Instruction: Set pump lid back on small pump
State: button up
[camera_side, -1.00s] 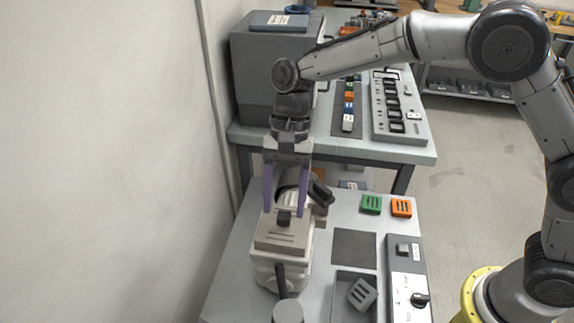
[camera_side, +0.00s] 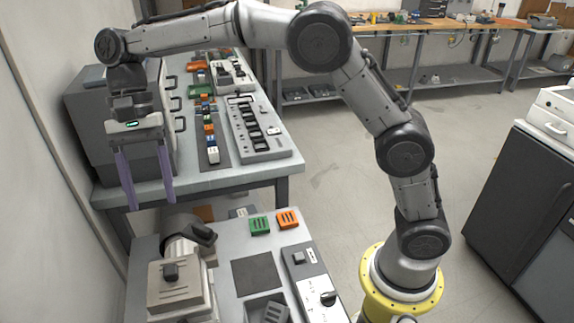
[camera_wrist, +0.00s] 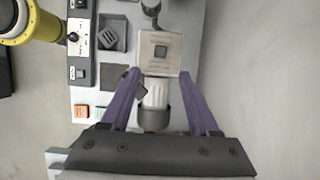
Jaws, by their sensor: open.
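The small pump (camera_side: 183,299) stands on the near table, with a motor cylinder (camera_side: 186,246) at its far end. The square beige-grey pump lid (camera_side: 187,290) sits on top of the pump and looks roughly level; whether it is fully seated I cannot tell. My gripper (camera_side: 151,205), with purple fingers, is open and empty. It hangs above and beyond the lid, clear of it.
A green block (camera_side: 260,225) and an orange block (camera_side: 287,219) lie right of the pump. A dark square pad (camera_side: 256,272), a tray with a grey block (camera_side: 276,313) and a switch panel (camera_side: 309,281) are nearer. A grey cabinet (camera_side: 90,125) stands behind my gripper.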

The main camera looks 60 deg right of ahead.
jog(key=s+d+r+n+t+h, duration=0.1)
jog(key=s+d+r+n+t, duration=0.35)
jog(key=s+d, duration=0.8)
jog(key=s+d+f+n+t+h, duration=0.2)
jog(key=s+d+f+n+t, duration=0.2)
jog(key=s+d, duration=0.4)
jog(key=s+f, duration=0.1)
jog(key=s, duration=0.2)
jog(key=shift+s+d+f, duration=0.25)
jog(key=shift+s+d, duration=0.1)
jog(key=shift+s, duration=0.05)
jog(key=shift+n, duration=0.25)
